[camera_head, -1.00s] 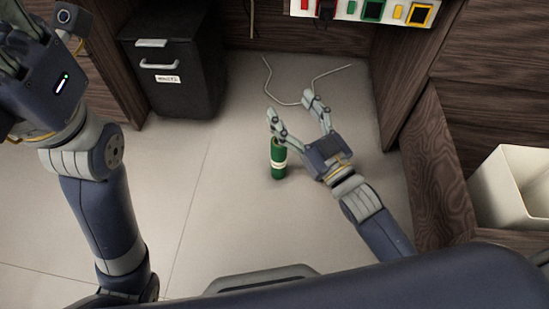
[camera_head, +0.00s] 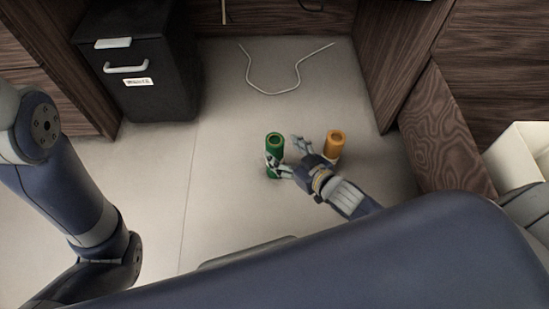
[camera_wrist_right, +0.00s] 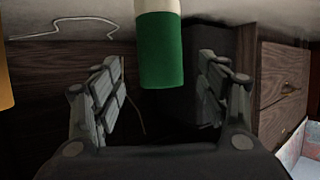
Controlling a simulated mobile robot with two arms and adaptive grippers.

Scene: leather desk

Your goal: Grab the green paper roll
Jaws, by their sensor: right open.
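The green paper roll (camera_head: 275,144) stands upright on the floor in the middle of the head view, its open top showing. My right gripper (camera_head: 286,154) is low at its right side, with one finger in front of the roll's lower part and the other beyond it to the right. In the right wrist view the green roll (camera_wrist_right: 161,52), with a white band, shows between the two spread fingers of my right gripper (camera_wrist_right: 160,92). There is a visible gap on both sides of it. My left arm is at the left of the head view, but its gripper is out of the picture.
A pale cable (camera_head: 270,93) lies on the floor farther back. A black cabinet (camera_head: 145,75) stands at the back left, a wooden panel (camera_head: 445,140) and a white bin (camera_head: 520,158) at the right. Floor left of the green roll is clear.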

